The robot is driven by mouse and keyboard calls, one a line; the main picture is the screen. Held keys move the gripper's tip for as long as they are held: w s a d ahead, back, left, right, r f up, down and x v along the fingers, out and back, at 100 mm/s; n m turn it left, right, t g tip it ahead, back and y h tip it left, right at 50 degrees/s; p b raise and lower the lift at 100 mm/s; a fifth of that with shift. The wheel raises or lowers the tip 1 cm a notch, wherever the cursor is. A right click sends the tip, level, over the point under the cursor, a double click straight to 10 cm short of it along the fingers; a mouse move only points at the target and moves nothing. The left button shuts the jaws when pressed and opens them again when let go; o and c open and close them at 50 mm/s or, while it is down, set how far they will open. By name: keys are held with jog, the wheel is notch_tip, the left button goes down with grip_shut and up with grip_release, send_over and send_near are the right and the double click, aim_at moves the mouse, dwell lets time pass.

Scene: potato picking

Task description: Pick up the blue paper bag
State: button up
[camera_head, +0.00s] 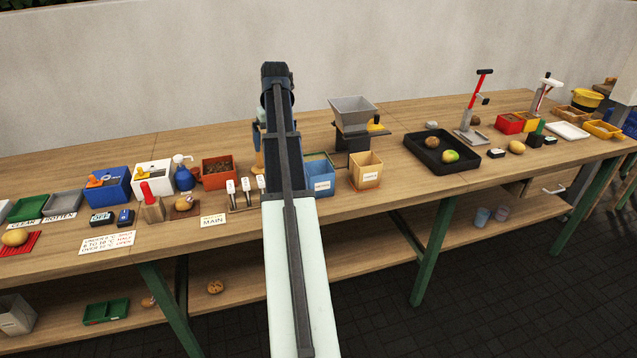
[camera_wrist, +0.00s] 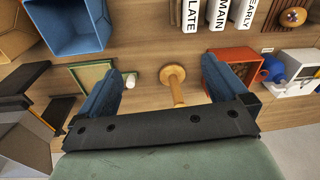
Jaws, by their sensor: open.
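The blue paper bag (camera_head: 321,186) stands open-topped on the table, with a white label on its front. In the head view my arm covers its left part. In the wrist view the blue bag (camera_wrist: 78,28) is at the upper left, outside my fingers. My gripper (camera_wrist: 164,72) is open above the table, its dark blue fingers spread. A wooden piece with a round disc and a handle (camera_wrist: 173,72) shows between the fingers, not visibly gripped. In the head view my arm hides most of the gripper.
A tan paper bag (camera_head: 366,172) stands right of the blue one. A grey hopper (camera_head: 352,116) is behind them. White markers (camera_head: 246,190) stand to the left, near an orange-red box (camera_head: 213,179). A black tray (camera_head: 442,157) lies farther right, with bare table between it and the bags.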

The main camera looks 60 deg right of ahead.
jog(key=m+g, duration=0.1)
send_over(318, 179)
jog(key=w+d, duration=0.3)
jog(key=d, duration=0.2)
jog(key=f, duration=0.2)
notch_tip(318, 179, down, 13)
jog(key=shift+s+f, duration=0.1)
jog(key=shift+s, duration=0.05)
jog(key=c, duration=0.6)
